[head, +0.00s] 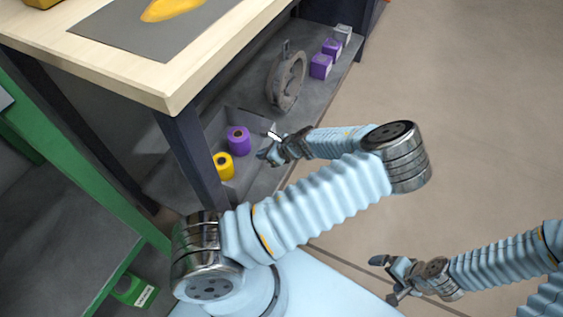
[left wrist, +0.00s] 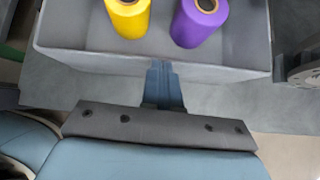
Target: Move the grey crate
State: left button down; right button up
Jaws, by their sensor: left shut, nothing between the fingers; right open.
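The grey crate (head: 253,119) sits on the grey lower shelf under the wooden workbench, partly hidden behind a bench leg. It holds a yellow spool (head: 223,165) and a purple spool (head: 238,140). In the left wrist view the crate's near wall (left wrist: 95,65) spans the top, with both spools behind it. My left gripper (head: 267,154) is shut and empty, right beside the crate's near wall. Its fingers (left wrist: 163,72) overlap the wall's lower edge in the left wrist view; I cannot tell if they touch. My right gripper (head: 384,279) is open and empty over the floor.
A grey wheel-like part (head: 287,80) stands on the shelf beyond the crate, with purple boxes (head: 321,66) further along. The wooden bench top (head: 120,75) and its dark leg (head: 190,155) are close by. A green frame (head: 75,160) stands at left. Floor at right is clear.

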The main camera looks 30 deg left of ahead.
pick_arm(q)
jog(key=s+a+p, duration=0.1)
jog(key=a, duration=0.7)
jog(key=shift+a, duration=0.2)
pick_arm(e)
jog(key=shift+s+a+r, duration=0.15)
jog(key=shift+a+r, duration=0.15)
jog(key=shift+r, duration=0.5)
pick_arm(q)
jog(key=d, duration=0.1)
jog(key=d+r, duration=0.1)
jog(key=d, duration=0.1)
jog(key=d+p, duration=0.1)
jog(key=d, duration=0.1)
jog(key=shift+w+d+r, duration=0.15)
jog(key=shift+w+d, duration=0.05)
jog(key=shift+w, duration=0.1)
jog(key=v, duration=0.8)
jog(key=shift+p, duration=0.35)
pick_arm(e)
jog(key=shift+s+d+r, duration=0.55)
jog(key=shift+d+r, duration=0.15)
jog(key=shift+d, duration=0.2)
